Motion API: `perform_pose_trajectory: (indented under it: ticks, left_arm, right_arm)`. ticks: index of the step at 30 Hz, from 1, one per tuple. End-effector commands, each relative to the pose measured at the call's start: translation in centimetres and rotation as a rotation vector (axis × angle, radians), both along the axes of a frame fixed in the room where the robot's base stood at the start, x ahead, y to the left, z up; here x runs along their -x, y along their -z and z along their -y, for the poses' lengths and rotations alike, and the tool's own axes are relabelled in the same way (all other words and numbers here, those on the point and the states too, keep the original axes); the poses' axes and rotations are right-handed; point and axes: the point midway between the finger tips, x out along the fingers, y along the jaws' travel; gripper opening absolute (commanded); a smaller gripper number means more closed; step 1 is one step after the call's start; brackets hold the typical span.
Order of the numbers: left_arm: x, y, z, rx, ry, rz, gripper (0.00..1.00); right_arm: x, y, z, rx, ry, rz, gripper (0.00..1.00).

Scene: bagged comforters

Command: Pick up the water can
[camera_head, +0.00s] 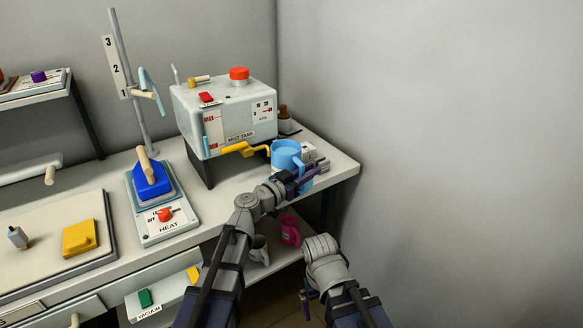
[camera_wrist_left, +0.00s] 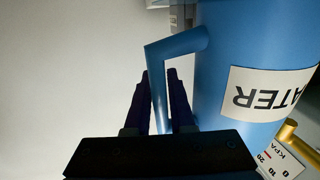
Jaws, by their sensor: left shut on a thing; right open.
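The blue water can (camera_head: 286,156) stands at the right end of the bench, in front of the melt tank. In the left wrist view the can (camera_wrist_left: 225,50) fills the right side, with an upside-down label reading "ATER" (camera_wrist_left: 265,92). My left gripper (camera_head: 305,178) is at the can's right side. In the left wrist view its dark fingers (camera_wrist_left: 165,95) are on either side of the can's blue handle (camera_wrist_left: 160,75), shut on it. My right gripper (camera_head: 305,300) is low, in front of the bench, away from the can; its fingers are small and partly hidden.
The melt tank (camera_head: 225,110) with a yellow tap (camera_head: 240,149) stands just left of the can. A brown bottle (camera_head: 284,120) and a small white item (camera_head: 309,152) are close behind it. The wall is at the right.

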Motion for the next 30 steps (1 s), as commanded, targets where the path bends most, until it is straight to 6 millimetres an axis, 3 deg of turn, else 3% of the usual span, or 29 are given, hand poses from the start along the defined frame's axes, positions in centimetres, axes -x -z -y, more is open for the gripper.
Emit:
perform_pose_trajectory:
  ticks: [11, 30]
  left_arm:
    - [0.0, -1.4, 0.0, 0.0, 0.0, 0.0, 0.0]
    - [0.0, -9.7, 0.0, 0.0, 0.0, 0.0, 0.0]
  right_arm:
    - [0.0, -1.4, 0.0, 0.0, 0.0, 0.0, 1.0]
    - [0.0, -9.7, 0.0, 0.0, 0.0, 0.0, 1.0]
